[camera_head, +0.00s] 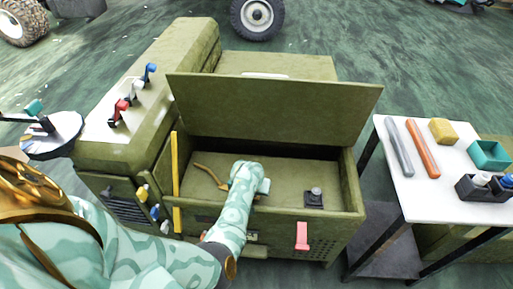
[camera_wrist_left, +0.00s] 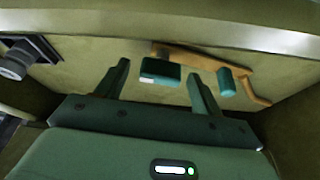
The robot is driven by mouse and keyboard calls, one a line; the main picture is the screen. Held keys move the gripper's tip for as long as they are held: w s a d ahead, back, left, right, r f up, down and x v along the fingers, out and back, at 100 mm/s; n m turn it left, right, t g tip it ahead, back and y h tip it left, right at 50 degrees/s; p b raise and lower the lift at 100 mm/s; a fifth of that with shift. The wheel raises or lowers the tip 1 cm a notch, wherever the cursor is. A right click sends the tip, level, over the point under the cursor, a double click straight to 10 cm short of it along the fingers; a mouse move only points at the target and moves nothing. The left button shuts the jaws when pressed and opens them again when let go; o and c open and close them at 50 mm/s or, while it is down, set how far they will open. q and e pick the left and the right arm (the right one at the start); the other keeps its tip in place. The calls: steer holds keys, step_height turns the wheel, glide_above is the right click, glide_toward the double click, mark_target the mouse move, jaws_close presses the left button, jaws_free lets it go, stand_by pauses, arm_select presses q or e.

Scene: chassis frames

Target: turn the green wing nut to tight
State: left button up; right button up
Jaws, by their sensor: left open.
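My left gripper (camera_head: 246,172) reaches down into the open bin of the olive machine (camera_head: 280,225); its fingers are hidden in the head view. In the left wrist view the gripper (camera_wrist_left: 158,68) is open, with a dark green block (camera_wrist_left: 160,71) showing between its two fingers. The block has a small white mark; I cannot tell whether the fingers touch it. A green rounded piece (camera_wrist_left: 227,81) shows just right of the right finger. I cannot tell for sure which green piece is the wing nut, or how far it is turned. My right gripper is not in view.
A brown bent bar (camera_wrist_left: 258,92) lies by the green pieces. A black block with a grey knob (camera_head: 314,196) sits right in the bin. The raised lid (camera_head: 270,110) stands behind. Coloured levers (camera_head: 136,88) stand on the left top. A white table (camera_head: 440,205) with items stands right.

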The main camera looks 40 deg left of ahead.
arm_select(q)
steer(key=shift+r, duration=0.1)
steer(key=shift+c, duration=0.4)
steer(key=c, duration=0.9)
